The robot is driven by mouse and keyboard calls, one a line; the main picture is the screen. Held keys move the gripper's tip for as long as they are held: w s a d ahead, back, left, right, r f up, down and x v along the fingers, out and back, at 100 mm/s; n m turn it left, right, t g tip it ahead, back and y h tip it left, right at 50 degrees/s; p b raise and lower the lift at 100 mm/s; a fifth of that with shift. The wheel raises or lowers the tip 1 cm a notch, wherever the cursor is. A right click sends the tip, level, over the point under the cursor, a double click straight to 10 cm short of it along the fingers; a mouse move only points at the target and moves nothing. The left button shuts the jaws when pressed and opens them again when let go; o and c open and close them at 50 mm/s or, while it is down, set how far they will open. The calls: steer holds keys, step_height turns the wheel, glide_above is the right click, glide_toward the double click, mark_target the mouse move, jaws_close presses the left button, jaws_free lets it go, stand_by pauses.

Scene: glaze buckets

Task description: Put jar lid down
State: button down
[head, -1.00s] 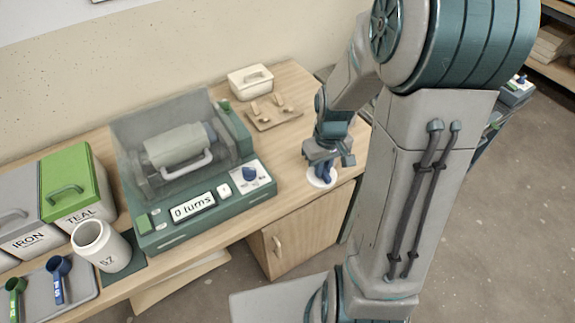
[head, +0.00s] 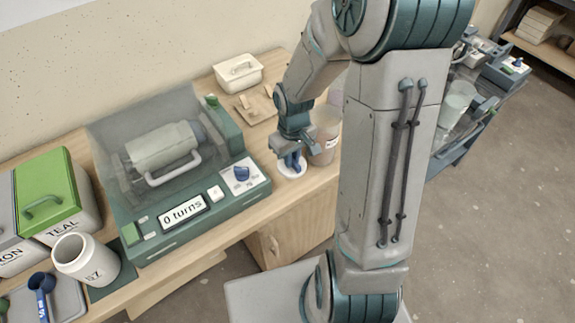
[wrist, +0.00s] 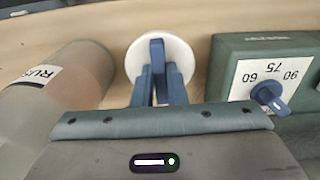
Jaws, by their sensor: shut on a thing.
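The jar lid (wrist: 182,53) is a white disc with a blue upright grip. In the wrist view my gripper (wrist: 160,72) is shut on the blue grip. In the head view the lid (head: 293,168) shows under my gripper (head: 291,160), at the right end of the wooden table, right of the machine. The lid looks level and close to the tabletop; I cannot tell whether it touches. An open white jar (head: 84,259) marked "SZ" stands at the front left of the table.
The green machine (head: 190,213) with a "0 turns" display is left of the lid; its dial box (wrist: 275,75) is close in the wrist view. A translucent labelled bucket (wrist: 62,82) stands close on the other side. A white box (head: 238,74) is farther back.

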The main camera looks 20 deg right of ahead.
steer(key=shift+w+a+f, duration=0.4)
steer(key=shift+w, duration=0.15)
steer(key=shift+f, duration=2)
steer(key=shift+f, duration=0.2)
steer(key=c, duration=1.5)
jaws_free()
steer(key=shift+o, duration=0.2)
step_height(320, 180, up, 12)
steer(key=shift+f+p, duration=0.25)
steer(key=shift+p, duration=0.15)
steer(key=shift+s+r, duration=0.15)
steer(key=shift+r, duration=0.45)
steer(key=s+r+m+t, duration=0.2)
steer(key=s+r+m, duration=0.1)
steer(key=s+r, duration=0.7)
steer(key=s, duration=0.4)
steer(key=shift+r+m+t, duration=0.3)
steer(key=shift+r+t, duration=0.1)
